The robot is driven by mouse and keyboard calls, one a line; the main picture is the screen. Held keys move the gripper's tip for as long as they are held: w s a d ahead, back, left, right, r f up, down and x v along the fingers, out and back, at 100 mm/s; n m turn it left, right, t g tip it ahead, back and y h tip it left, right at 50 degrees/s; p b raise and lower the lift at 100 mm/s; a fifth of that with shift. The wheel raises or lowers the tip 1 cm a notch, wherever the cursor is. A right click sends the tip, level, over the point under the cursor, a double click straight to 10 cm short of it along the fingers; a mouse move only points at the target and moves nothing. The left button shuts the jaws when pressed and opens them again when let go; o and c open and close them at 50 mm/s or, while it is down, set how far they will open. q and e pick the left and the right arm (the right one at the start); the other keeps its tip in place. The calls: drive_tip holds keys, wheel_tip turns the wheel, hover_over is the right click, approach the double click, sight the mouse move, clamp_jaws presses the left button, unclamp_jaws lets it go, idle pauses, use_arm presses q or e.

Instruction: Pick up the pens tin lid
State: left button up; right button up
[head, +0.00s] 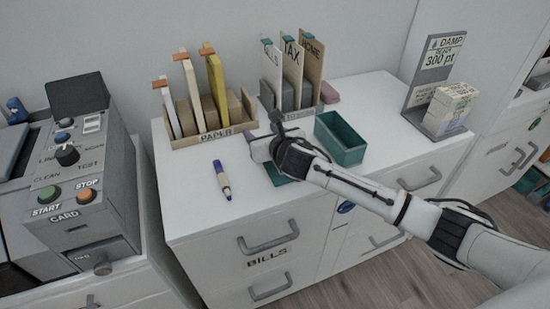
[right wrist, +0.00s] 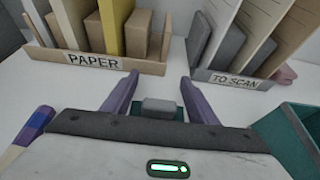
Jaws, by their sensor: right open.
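The pens tin lid (head: 279,177) is a flat teal piece on the white desk top, mostly hidden under my right gripper (head: 266,143) in the head view. In the right wrist view, the lid's grey block-like handle (right wrist: 160,105) shows with a little teal (right wrist: 182,114) around it. My right gripper (right wrist: 158,92) is open, its two purple fingers on either side of the handle with gaps; I cannot tell how high they are above the desk. The open teal tin (head: 341,139) stands to the right, also in the right wrist view (right wrist: 290,135). My left gripper is out of view.
The paper holder (head: 210,138) and the "to scan" holder (right wrist: 232,78) stand behind the gripper. A card machine (head: 75,190) is at far left, a price stand (head: 433,85) at right. The desk's front left is clear.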

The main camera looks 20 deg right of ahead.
drive_tip(key=c, duration=1.1)
